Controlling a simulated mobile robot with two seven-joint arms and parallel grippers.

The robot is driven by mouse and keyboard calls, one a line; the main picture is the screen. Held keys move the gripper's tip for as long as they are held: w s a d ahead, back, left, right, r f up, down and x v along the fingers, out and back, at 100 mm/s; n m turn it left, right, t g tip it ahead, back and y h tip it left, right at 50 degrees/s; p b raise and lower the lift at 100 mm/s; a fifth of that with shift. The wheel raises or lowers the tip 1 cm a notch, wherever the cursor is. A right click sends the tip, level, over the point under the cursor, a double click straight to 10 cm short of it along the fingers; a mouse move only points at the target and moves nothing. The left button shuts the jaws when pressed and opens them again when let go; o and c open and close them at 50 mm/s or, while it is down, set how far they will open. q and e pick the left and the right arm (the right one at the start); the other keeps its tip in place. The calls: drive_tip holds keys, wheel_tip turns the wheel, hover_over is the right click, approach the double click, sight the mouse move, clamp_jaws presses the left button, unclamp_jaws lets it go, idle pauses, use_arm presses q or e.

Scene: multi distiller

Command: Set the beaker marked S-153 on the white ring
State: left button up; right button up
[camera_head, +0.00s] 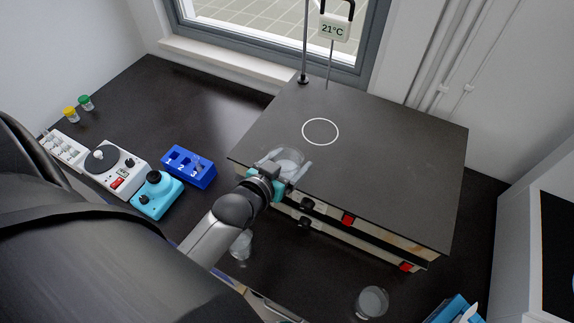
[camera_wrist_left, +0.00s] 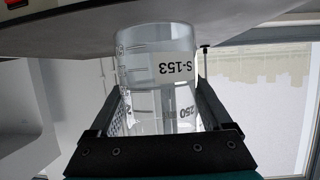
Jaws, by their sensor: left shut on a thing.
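The clear beaker marked S-153 (camera_wrist_left: 157,80) is between the fingers of my left gripper (camera_wrist_left: 160,110). Its label reads upside down in the left wrist view. In the head view the beaker (camera_head: 288,160) is at the front left part of the dark plate, and my left gripper (camera_head: 291,171) is shut on it. I cannot tell whether it touches the plate. The white ring (camera_head: 320,132) is drawn on the plate, behind and to the right of the beaker, and is empty. My right gripper is not in view.
The dark plate (camera_head: 400,170) tops a unit with red switches. A rod with a 21°C display (camera_head: 333,28) stands at its back. Other glassware (camera_head: 371,302) is on the bench in front. A blue numbered rack (camera_head: 188,167) and small devices are at left.

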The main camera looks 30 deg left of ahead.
use_arm(q)
drive_tip(key=w+b, duration=0.2)
drive_tip(key=w, duration=0.1)
drive_tip(key=w+f+b, duration=0.1)
drive_tip(key=w+b, duration=0.1)
drive_tip(key=w, duration=0.1)
drive_tip(key=w+b, duration=0.2)
drive_tip(key=w, duration=0.1)
drive_tip(key=shift+w+a+f, duration=0.15)
drive_tip(key=shift+w+a, duration=0.1)
drive_tip(key=shift+w, duration=0.15)
drive_tip(key=shift+w+a+b, duration=0.1)
drive_tip(key=shift+w+b, duration=0.3)
drive_tip(key=shift+w, duration=0.8)
drive_tip(key=shift+w+a+b, duration=0.1)
drive_tip(key=shift+w+b, duration=0.35)
drive_tip(key=shift+w, duration=1.1)
drive_tip(key=shift+w+a+b, duration=0.2)
drive_tip(key=shift+w+b, duration=1.3)
drive_tip(key=shift+w, duration=1.85)
drive_tip(key=shift+f+b, duration=0.55)
drive_tip(key=shift+f, duration=0.6)
drive_tip(key=o, duration=1.4)
drive_tip(key=shift+o, duration=0.2)
drive_tip(key=shift+s, duration=0.1)
drive_tip(key=p+v, duration=0.2)
drive_tip(key=v, duration=1.3)
